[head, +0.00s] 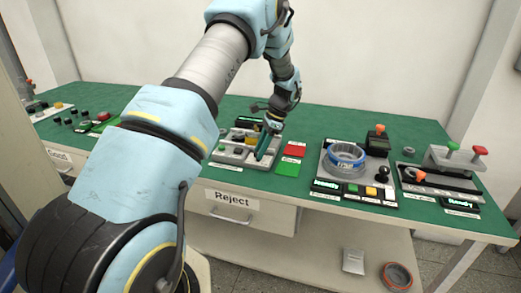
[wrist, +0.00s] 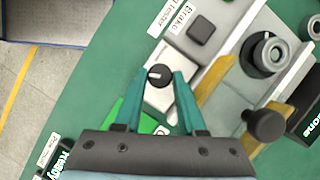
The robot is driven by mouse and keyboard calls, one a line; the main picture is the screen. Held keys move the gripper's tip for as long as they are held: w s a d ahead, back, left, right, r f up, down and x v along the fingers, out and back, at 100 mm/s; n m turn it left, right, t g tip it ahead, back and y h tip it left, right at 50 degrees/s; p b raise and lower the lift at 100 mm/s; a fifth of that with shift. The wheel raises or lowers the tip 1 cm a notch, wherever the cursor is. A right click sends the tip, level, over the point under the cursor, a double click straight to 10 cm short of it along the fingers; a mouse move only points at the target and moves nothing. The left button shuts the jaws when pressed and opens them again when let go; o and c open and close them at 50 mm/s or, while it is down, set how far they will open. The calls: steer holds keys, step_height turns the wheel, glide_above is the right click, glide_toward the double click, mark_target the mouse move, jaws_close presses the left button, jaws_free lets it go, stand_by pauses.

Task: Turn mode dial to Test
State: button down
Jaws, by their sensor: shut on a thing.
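The mode dial is a small black round knob with a white pointer mark (wrist: 159,75), seen in the wrist view on a light grey panel. Its white mark lies toward the left of the picture. In the head view my gripper (head: 265,148) reaches down onto the brake tester panel (head: 229,152) at the middle of the bench and hides the dial. The mode labels beside the dial cannot be read.
Red (head: 295,149) and green (head: 288,168) pads lie right of the tester. A blue-ringed fixture (head: 345,158) stands farther right.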

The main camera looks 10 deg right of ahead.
steer(key=shift+w+n+g, duration=0.1)
steer(key=shift+n+g, duration=0.4)
steer(key=shift+n, duration=0.8)
steer(key=c, duration=0.5)
jaws_free()
